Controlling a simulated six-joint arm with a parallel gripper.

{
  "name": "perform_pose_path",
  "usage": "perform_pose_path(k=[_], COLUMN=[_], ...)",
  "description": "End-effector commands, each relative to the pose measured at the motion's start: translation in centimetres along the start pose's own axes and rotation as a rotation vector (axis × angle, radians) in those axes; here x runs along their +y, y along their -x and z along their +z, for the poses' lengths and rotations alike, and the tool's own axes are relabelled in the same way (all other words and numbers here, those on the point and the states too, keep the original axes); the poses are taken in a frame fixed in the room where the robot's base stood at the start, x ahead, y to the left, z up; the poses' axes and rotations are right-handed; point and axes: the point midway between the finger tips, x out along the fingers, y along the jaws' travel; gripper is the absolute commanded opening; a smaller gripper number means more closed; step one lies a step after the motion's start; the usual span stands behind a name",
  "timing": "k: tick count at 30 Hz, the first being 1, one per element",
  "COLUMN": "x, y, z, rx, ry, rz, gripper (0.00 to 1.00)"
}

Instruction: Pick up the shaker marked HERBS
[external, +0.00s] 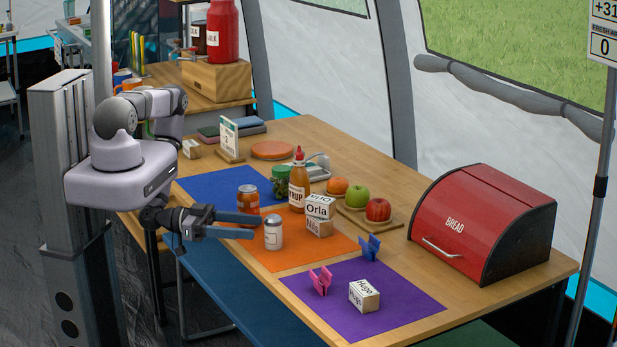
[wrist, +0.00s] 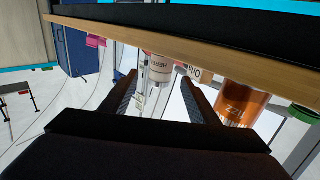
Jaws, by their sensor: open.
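The shaker (external: 273,232), a small pale can with a grey top and a white label, stands upright on the orange mat (external: 262,258). In the wrist view the picture is upside down, and the shaker (wrist: 160,66) shows a label that seems to read HERBS. My gripper (external: 258,226) is open and level, its blue-grey fingers reaching right toward the shaker. In the wrist view the shaker lies just beyond and between the fingertips of my gripper (wrist: 158,82). Nothing is held.
An orange-brown can (external: 248,199) stands close behind the fingers. A syrup bottle (external: 298,188), a green-topped jar (external: 281,182) and Orla name blocks (external: 319,208) are behind the shaker. Pink clip (external: 320,281) and Hugo block (external: 364,295) sit on the purple mat (external: 405,308). The red bread box (external: 482,222) is right.

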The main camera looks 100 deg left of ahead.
Motion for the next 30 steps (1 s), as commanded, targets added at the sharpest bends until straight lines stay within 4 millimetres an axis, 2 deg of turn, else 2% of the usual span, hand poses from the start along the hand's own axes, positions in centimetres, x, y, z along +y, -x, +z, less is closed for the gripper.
perform_pose_path(k=[10,22,30], x=[0.1,0.1,0.0], y=[-1.7,-2.4,-4.6], z=[-0.1,-0.1,-0.1], rx=[0.000,-0.001,-0.001], ry=[-0.003,-0.004,-0.006], rz=[0.005,0.006,0.009], gripper=[0.55,0.55,0.55])
